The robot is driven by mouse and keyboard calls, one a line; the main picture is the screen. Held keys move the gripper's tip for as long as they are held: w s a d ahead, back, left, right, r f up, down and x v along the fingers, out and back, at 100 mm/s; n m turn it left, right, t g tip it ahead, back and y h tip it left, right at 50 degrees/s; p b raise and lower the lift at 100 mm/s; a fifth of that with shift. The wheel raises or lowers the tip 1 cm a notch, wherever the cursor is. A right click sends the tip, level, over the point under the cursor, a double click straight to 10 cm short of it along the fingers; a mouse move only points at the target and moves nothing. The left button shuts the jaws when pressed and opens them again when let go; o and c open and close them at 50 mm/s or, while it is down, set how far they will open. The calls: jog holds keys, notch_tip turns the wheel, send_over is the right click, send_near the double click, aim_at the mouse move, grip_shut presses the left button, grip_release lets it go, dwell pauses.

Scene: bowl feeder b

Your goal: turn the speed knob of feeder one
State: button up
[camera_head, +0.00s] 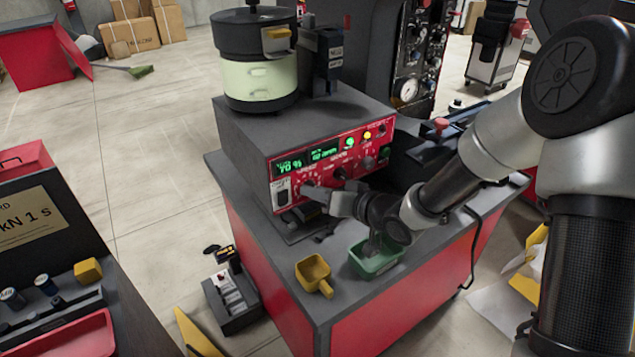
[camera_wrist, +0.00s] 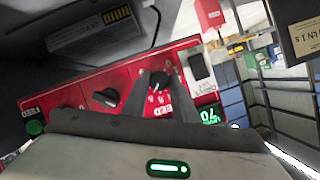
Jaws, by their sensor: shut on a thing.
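The feeder (camera_head: 262,130) is a dark box with a bowl on top and a red front panel. The panel has green displays; the left one (camera_head: 290,167) reads about 70 %. My gripper (camera_head: 308,189) reaches the left part of this panel from the right. In the wrist view, the speed knob (camera_wrist: 159,80), dark and round, sits between the two fingers of my gripper (camera_wrist: 159,76), which are shut on it. A second dark knob (camera_wrist: 106,97) is left of the fingers there. In the head view my gripper hides the held knob.
A yellow scoop (camera_head: 314,273) and a green tray (camera_head: 377,259) lie on the bench below my wrist. A bowl (camera_head: 260,78) stands on top.

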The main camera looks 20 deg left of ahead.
jog(key=shift+p, duration=0.3)
jog(key=o, duration=1)
jog(key=shift+o, duration=0.2)
jog(key=shift+d, duration=0.15)
jog(key=p+v, duration=0.2)
jog(key=v, duration=1.5)
jog(key=shift+w+d+r, duration=0.1)
jog(key=shift+d, duration=0.05)
